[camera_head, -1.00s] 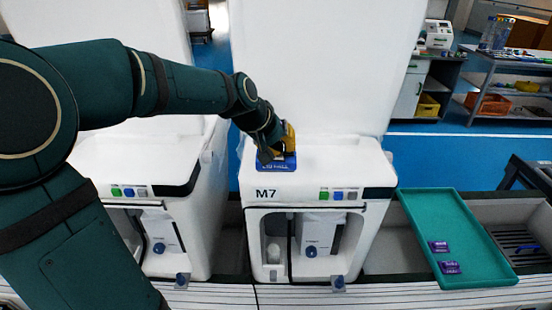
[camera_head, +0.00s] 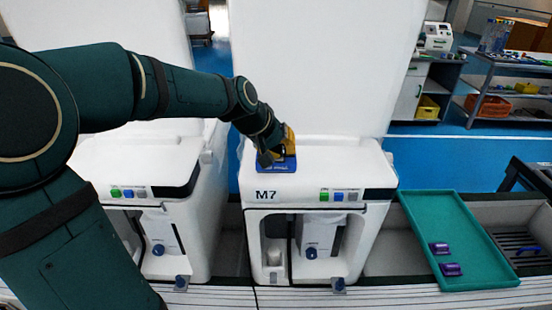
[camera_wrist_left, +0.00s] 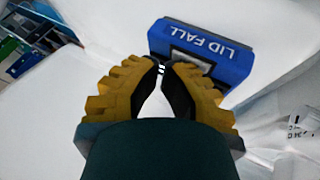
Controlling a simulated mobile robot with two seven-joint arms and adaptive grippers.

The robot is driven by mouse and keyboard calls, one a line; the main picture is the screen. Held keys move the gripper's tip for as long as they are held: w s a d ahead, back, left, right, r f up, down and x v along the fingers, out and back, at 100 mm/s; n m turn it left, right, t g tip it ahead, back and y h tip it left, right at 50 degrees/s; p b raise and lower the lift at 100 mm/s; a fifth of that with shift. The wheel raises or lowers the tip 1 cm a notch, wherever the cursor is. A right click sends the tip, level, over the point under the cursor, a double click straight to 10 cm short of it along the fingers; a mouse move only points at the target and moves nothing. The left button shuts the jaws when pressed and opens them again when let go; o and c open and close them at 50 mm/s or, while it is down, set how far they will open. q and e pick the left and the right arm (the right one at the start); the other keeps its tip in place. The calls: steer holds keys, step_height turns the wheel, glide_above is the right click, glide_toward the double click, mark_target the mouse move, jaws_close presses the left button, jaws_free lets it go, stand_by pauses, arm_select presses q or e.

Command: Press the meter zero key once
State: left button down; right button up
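The meter is a blue box (camera_head: 283,166) labelled LID FALL, standing on top of the white M7 station (camera_head: 340,160). It shows close up in the left wrist view (camera_wrist_left: 228,68), with its lettering upside down and a grey and dark panel partly hidden by the fingers. The zero key cannot be made out. My left gripper (camera_head: 270,155) is at the meter in the head view. Contact cannot be told. My right gripper is out of view.
A green tray (camera_head: 440,210) with two purple pieces (camera_head: 445,259) lies right of the M7 station. A similar white station (camera_head: 150,165) stands to the left. A tall white panel (camera_head: 325,65) rises behind the meter. Shelves and a cabinet stand far back right.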

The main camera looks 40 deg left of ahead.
mark_target(282, 158)
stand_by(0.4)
arm_select(q)
steer(key=shift+r+p, duration=0.7)
steer(key=shift+r, duration=0.05)
step_height(282, 158, up, 5)
steer(key=p, duration=0.4)
stand_by(0.8)
